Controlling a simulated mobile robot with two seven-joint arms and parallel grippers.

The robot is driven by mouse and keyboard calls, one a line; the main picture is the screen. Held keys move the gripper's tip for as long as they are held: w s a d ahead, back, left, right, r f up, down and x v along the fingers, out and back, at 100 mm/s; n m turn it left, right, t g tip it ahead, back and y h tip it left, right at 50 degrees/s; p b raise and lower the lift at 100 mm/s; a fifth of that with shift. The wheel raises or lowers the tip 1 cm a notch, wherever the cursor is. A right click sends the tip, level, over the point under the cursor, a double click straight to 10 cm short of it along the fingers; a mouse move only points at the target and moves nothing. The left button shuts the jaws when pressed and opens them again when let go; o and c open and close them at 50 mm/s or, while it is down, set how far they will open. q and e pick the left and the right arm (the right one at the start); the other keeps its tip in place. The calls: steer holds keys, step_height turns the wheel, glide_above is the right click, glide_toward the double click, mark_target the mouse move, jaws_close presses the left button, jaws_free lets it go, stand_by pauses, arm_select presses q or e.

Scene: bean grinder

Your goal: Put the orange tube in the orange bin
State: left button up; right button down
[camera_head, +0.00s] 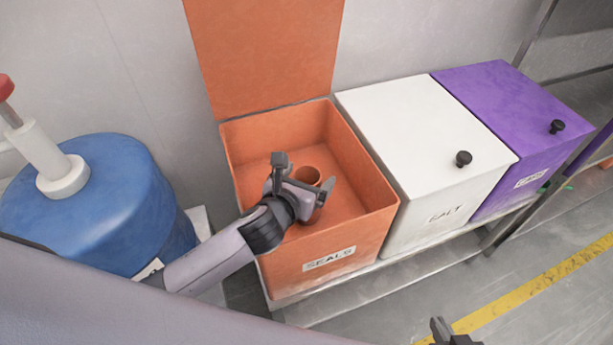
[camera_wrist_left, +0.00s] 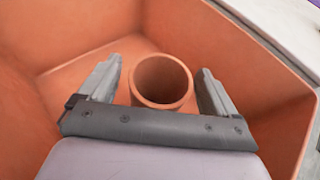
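The orange bin (camera_head: 345,235), labelled SEALS, has its lid (camera_head: 265,60) raised against the wall. The orange tube (camera_head: 307,175) is inside the bin's opening, with its open end facing up. In the left wrist view the tube (camera_wrist_left: 161,82) is between the fingers of my left gripper (camera_wrist_left: 160,85), with a gap on each side. My left gripper (camera_head: 303,174) is open and reaches into the bin from the left. The tube's lower part is partly hidden by the gripper, so I cannot tell whether it rests on the floor. Only a tip of my right gripper (camera_head: 448,334) shows at the bottom edge.
A closed white bin (camera_head: 415,130) and a closed purple bin (camera_head: 510,110), each with a black knob, stand right of the orange bin. A blue drum (camera_head: 90,205) with a white spout stands at the left. The floor at lower right is clear, with a yellow line.

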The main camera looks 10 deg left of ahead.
arm_select(q)
steer(key=shift+r, duration=0.1)
steer(key=shift+s+a+r, duration=0.1)
steer(key=shift+s+r, duration=0.15)
steer(key=shift+s, duration=0.25)
steer(key=p+v, duration=0.1)
steer(key=v, duration=1)
steer(key=shift+p, duration=0.35)
steer(key=shift+w, duration=0.1)
